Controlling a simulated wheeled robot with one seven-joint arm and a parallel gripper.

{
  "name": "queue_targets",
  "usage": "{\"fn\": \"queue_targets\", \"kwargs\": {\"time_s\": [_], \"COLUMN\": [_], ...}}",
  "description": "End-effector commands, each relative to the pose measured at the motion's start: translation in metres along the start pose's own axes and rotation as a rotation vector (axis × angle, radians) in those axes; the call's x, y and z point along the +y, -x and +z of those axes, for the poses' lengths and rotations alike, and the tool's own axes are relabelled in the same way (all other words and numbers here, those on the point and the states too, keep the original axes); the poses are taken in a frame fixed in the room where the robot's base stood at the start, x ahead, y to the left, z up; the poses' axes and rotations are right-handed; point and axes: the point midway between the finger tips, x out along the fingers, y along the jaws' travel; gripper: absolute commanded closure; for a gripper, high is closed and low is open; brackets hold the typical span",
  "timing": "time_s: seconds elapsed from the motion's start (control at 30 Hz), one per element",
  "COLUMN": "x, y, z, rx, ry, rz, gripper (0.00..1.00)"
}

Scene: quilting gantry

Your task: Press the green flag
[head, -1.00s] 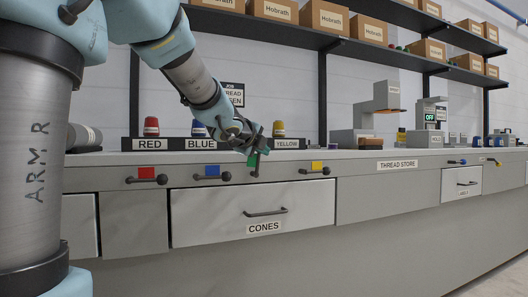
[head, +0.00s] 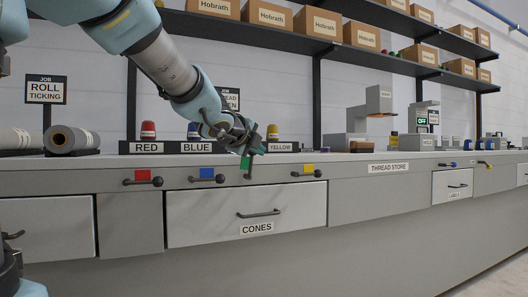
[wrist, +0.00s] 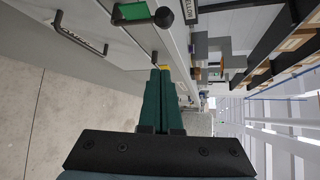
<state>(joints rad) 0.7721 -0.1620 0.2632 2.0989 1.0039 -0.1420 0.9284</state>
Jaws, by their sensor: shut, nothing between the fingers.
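The green flag (wrist: 133,11) is a small green plate beside a dark lever with a round knob, at the top of the wrist view. In the head view the green patch (head: 246,162) shows just under my gripper, on the bench front between the blue and yellow flags. My gripper (wrist: 160,73) is shut and empty, its dark green fingers together. In the head view it hangs at the bench's front edge, close to the green flag and partly in front of that area. I cannot tell whether it touches the flag or lever.
Red (head: 143,176), blue (head: 206,173) and yellow (head: 308,169) flags with dark knobs line the bench front. The cones drawer (head: 200,215) is shut below. The floor in front is clear.

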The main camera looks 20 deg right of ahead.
Motion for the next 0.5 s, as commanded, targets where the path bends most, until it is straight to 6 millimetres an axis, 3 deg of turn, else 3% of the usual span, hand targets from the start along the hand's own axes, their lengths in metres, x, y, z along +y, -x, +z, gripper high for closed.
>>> {"fn": "queue_targets", "kwargs": {"time_s": [0.2, 0.5], "x": [-0.002, -0.001], "y": [0.017, 0.018], "z": [0.0, 0.0], "rx": [0.0, 0.0], "ry": [-0.001, -0.001], "rz": [-0.001, 0.0], "gripper": [1.0, 1.0]}}
